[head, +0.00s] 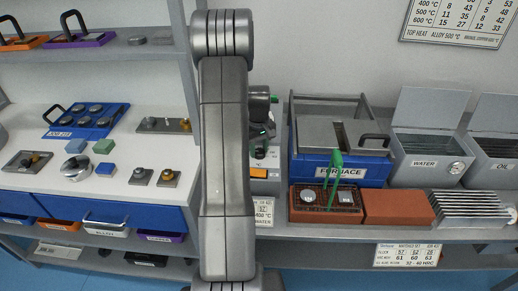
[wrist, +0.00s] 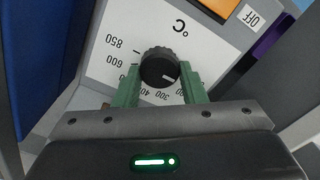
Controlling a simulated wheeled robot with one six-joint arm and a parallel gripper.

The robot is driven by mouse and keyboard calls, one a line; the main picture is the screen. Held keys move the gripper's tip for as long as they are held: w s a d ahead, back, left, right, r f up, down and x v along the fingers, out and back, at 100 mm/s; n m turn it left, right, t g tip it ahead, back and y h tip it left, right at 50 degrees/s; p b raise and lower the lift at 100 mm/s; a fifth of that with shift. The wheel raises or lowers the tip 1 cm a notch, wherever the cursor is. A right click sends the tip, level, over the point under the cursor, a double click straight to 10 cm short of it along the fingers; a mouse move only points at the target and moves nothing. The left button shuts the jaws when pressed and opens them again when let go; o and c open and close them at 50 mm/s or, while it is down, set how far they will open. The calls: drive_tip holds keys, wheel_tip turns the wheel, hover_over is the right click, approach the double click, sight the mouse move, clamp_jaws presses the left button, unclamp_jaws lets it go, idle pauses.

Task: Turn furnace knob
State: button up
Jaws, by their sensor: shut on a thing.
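The furnace (head: 345,170) is a blue box with a grey top and a "FURNACE" label, right of my arm in the head view. Its temperature knob (wrist: 158,66) is dark and ribbed, on a pale dial plate (wrist: 108,58) that appears upside down in the wrist view. The marks 850, 600, 400 and 300 are readable. The knob's short white pointer line faces down and right in that view; the value it marks is unclear. My gripper (wrist: 161,84) has its two green fingers shut on either side of the knob. In the head view my arm partly hides the gripper and control panel.
A green-handled tool (head: 334,165) stands in front of the furnace, near a brown tray (head: 316,211). WATER (head: 425,163) and OIL (head: 497,166) tanks stand to the right.

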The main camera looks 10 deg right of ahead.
sight(259, 151)
idle(0.3)
drive_tip(key=o, duration=1)
drive_tip(key=shift+r, duration=0.1)
wheel_tip(259, 151, up, 14)
drive_tip(key=shift+f+p, duration=0.15)
drive_tip(key=shift+p, duration=0.15)
drive_tip(key=shift+f, duration=0.15)
wheel_tip(259, 151, down, 14)
drive_tip(key=shift+r+b, duration=0.2)
drive_tip(key=shift+b, duration=0.1)
